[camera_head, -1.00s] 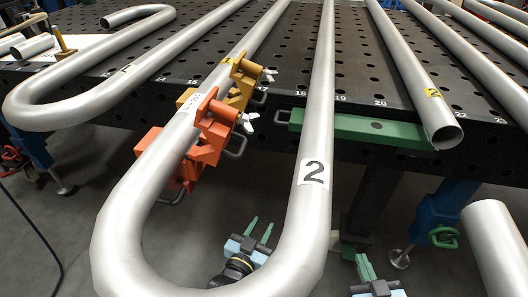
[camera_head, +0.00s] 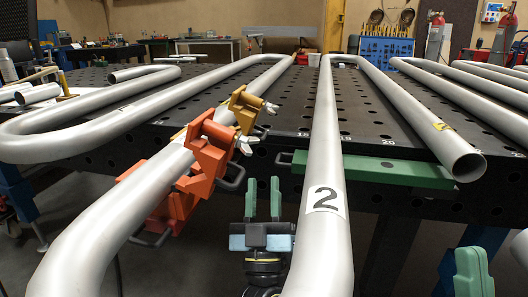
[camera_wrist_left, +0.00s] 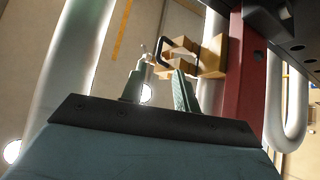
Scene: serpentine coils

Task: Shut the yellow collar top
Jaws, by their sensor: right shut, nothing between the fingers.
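The yellow collar (camera_head: 246,107) sits around the silver pipe marked 2, at the table's front edge, with a white wing nut (camera_head: 270,108) on its right. From the head I cannot tell whether its top is open. In the left wrist view the yellow collar (camera_wrist_left: 212,57) lies beyond the fingertips, with a dark handle and a gap between its yellow parts. My left gripper (camera_head: 263,197) points up, open and empty, below and apart from the collar; its fingers also show in the wrist view (camera_wrist_left: 158,85). My right gripper (camera_head: 474,272) is partly in view at bottom right.
An orange collar (camera_head: 207,152) sits on the same pipe, nearer than the yellow one. The pipe's right leg (camera_head: 322,160) rises close beside my left gripper. A green bar (camera_head: 372,168) runs along the perforated black table's front (camera_head: 440,200).

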